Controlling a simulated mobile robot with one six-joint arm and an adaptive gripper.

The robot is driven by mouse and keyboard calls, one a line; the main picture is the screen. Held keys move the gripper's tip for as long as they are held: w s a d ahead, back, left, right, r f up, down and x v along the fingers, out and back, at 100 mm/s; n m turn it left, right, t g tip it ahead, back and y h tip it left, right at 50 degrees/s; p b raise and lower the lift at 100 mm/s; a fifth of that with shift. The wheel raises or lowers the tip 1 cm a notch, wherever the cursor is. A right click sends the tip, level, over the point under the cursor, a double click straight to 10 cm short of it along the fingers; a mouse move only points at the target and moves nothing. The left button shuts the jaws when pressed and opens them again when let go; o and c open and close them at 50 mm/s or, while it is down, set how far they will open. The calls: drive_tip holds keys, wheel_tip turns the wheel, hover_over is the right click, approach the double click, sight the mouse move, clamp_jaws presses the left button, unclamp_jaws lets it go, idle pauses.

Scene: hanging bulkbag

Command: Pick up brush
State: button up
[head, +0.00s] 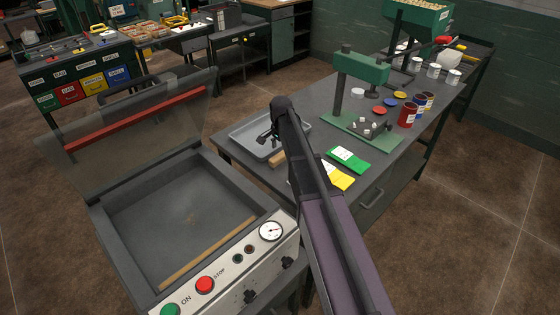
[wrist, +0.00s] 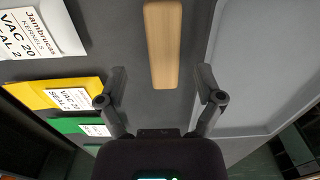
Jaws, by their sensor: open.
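The brush (wrist: 162,45) shows in the wrist view as a pale wooden, rounded bar at the top middle; I cannot see bristles. In the head view a short wooden piece of it (head: 277,159) lies on the grey table beside the tray, partly hidden by my arm. My gripper (wrist: 161,78) is open and empty, with one finger on each side of the bar's line. The bar's near end lies roughly between the fingertips; I cannot tell the height gap. In the head view my gripper (head: 266,136) hangs near the tray.
A grey tray (wrist: 225,85) is close on the right in the wrist view. Labelled green (head: 348,160) and yellow (head: 342,179) bags lie on the table. An open vacuum sealer (head: 180,225) stands in front, and a green press (head: 358,70) stands behind with cans.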

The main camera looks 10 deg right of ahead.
sight(280, 155)
drive_tip(key=shift+f, duration=0.15)
drive_tip(key=shift+w+a+f+b, duration=0.1)
drive_tip(key=shift+f+b, duration=1.15)
drive_tip(key=shift+b, duration=0.1)
drive_tip(key=shift+w+f+b, duration=0.1)
drive_tip(key=shift+f+b, duration=1.15)
drive_tip(key=shift+b, duration=0.05)
clamp_jaws()
